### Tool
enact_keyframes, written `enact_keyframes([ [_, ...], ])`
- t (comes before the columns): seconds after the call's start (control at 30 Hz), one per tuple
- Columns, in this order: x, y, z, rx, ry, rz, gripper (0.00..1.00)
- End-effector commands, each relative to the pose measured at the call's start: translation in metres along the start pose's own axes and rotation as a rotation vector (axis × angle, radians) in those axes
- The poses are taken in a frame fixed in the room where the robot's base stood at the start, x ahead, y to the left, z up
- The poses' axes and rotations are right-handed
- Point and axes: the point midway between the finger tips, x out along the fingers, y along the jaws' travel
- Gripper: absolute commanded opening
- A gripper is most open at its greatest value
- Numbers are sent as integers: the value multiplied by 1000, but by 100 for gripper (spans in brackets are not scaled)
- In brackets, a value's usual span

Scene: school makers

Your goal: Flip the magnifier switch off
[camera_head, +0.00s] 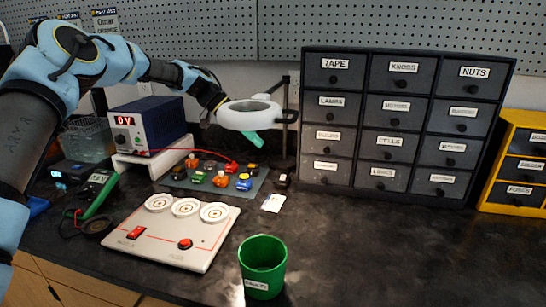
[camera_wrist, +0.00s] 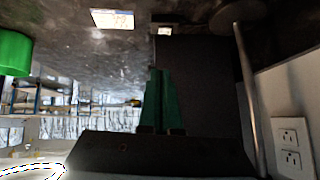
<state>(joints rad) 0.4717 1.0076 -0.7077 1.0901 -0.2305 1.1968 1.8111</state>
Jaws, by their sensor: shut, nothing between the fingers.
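The magnifier is a white ring lamp (camera_head: 246,116) on a dark upright post (camera_head: 285,105), with a dark bracket at its right side. It hangs above the back of the workbench in the head view. My gripper (camera_head: 254,140) is behind and below the ring; its green fingers show under the ring's lower right edge, and the wrist is partly hidden by the ring. In the wrist view the green fingers (camera_wrist: 161,100) lie together, shut and empty, in front of a dark surface. I cannot make out the magnifier switch or whether the fingers touch anything.
The drawer cabinet (camera_head: 404,125) stands right of the post. A blue power supply (camera_head: 165,125) is at left, and a grey mat (camera_head: 256,186) with small coloured parts lies below the ring. A white switch panel (camera_head: 160,245) and green cup (camera_head: 262,262) are in front. The right front bench is clear.

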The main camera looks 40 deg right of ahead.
Motion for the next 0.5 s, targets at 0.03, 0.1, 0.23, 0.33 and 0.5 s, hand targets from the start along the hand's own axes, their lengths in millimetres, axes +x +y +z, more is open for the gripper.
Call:
enact_keyframes([
  [0.03,-4,-1,-5,-1,-5,4,0],
  [0.1,-6,-2,-5,-1,-6,2,0],
  [0.23,-10,-5,-5,1,-7,-10,0],
  [0.33,-14,-7,-4,4,-9,-20,0],
  [0.5,-15,-9,-3,6,-8,-27,0],
])
